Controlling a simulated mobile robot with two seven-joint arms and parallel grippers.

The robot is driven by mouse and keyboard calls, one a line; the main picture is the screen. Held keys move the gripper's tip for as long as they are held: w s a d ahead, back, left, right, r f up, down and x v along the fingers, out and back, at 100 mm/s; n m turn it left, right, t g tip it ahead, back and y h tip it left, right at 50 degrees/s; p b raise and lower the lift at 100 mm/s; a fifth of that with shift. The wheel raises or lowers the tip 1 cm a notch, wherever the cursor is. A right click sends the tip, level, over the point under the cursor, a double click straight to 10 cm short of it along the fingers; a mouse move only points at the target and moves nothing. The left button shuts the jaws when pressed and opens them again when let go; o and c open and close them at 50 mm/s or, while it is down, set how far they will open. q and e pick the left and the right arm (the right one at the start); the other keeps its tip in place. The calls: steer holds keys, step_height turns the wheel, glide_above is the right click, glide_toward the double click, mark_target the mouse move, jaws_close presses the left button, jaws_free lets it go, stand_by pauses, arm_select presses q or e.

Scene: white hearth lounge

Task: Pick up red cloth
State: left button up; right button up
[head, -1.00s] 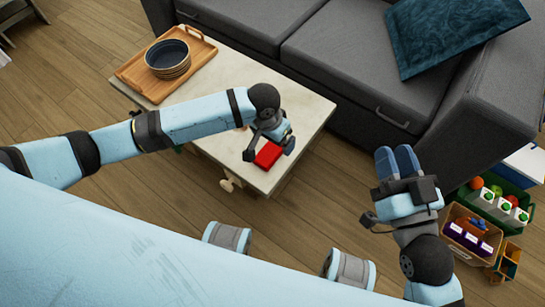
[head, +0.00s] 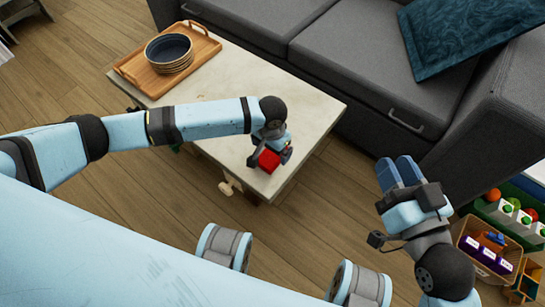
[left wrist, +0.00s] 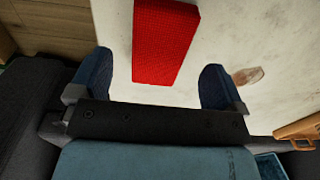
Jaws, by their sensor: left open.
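The red cloth (head: 268,160) is a folded, block-like piece near the front corner of the pale coffee table (head: 225,85). My left gripper (head: 272,150) is open above it and partly covers it in the head view. In the left wrist view, the cloth (left wrist: 165,40) shows beyond and between the spread fingers of my left gripper (left wrist: 157,72), apart from both fingers. My right gripper (head: 398,172) is over the floor right of the table, empty, with its two blue fingers close together.
A wooden tray (head: 130,72) with stacked dark bowls (head: 169,54) stands at the table's far left. A grey sofa (head: 350,45) with a teal cushion (head: 465,35) lies behind the table. Boxes of goods, including a cardboard box (head: 484,262), stand at the lower right.

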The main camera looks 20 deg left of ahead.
arm_select(q)
step_height(320, 180, down, 4)
steer(key=shift+w+d+r+b, duration=0.1)
steer(key=shift+w+b, duration=0.05)
steer(key=shift+b, duration=0.7)
arm_select(e)
step_height(320, 180, down, 3)
steer(key=shift+a+f+n+g, duration=0.15)
steer(key=shift+n+g, duration=0.15)
steer(key=shift+g, duration=0.3)
arm_select(q)
steer(key=c, duration=1)
arm_select(e)
steer(key=shift+w, duration=0.1)
arm_select(q)
steer(key=shift+r, duration=0.15)
step_height(320, 180, up, 14)
steer(key=r+p, duration=0.1)
steer(key=p, duration=0.6)
step_height(320, 180, up, 5)
steer(key=p, duration=0.2)
glide_above(273, 154)
steer(key=shift+w+f, duration=0.1)
arm_select(e)
step_height(273, 154, up, 8)
steer(key=d+m+t+h, duration=0.1)
steer(key=t, duration=0.1)
steer(key=shift+d+f+t, duration=0.2)
steer(key=shift+d+t, duration=0.1)
steer(key=shift+t, duration=0.1)
